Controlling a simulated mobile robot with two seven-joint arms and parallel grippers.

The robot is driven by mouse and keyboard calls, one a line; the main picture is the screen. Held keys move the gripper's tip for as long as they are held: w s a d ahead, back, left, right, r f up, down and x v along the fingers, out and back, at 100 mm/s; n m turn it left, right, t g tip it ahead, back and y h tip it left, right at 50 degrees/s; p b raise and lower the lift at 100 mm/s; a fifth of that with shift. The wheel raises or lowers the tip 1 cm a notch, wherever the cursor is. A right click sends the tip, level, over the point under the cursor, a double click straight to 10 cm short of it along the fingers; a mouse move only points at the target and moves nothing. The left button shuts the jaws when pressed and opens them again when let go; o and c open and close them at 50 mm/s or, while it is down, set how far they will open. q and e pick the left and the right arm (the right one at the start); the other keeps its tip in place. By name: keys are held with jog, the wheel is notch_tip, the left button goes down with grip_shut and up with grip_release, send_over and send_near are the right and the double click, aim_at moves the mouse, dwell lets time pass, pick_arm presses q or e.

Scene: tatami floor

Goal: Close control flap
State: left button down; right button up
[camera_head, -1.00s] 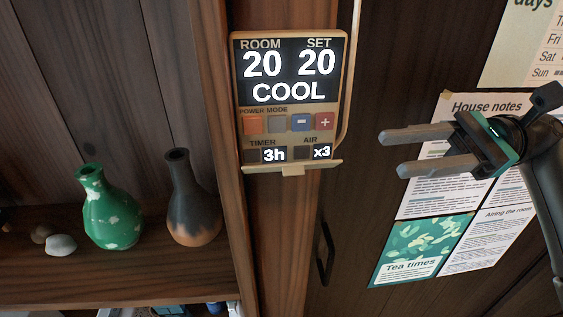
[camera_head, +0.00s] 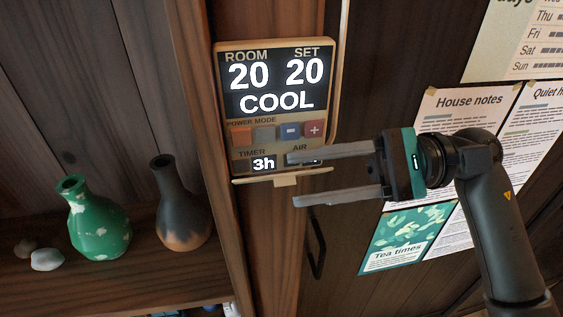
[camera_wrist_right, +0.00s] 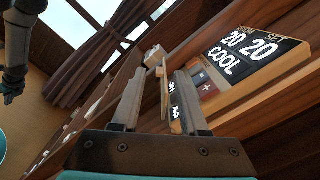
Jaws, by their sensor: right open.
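The wall control panel (camera_head: 318,98) has a lit display reading ROOM 20, SET 20, COOL, with coloured buttons below. Its flap (camera_head: 256,179) is open, showing as a thin tan strip with a small tab, jutting out at the panel's lower edge. My right gripper (camera_head: 293,180) is open, its two fingers pointing left, one above and one below the flap's right end in the head view. The upper finger covers part of the AIR readout. In the right wrist view the flap (camera_wrist_right: 165,92) shows edge-on between the open fingers; contact cannot be told.
A green vase (camera_head: 97,222), a dark vase (camera_head: 183,205) and pale stones (camera_head: 47,259) stand on the shelf at left. Paper notes (camera_head: 455,108) hang on the dark wall behind my right arm. A dark handle (camera_head: 316,245) is below the gripper.

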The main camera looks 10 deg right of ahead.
aim_at(281, 179)
jog(key=shift+a+p, duration=0.5)
jog(key=shift+a, duration=1.5)
jog(key=shift+c, duration=0.4)
grip_shut()
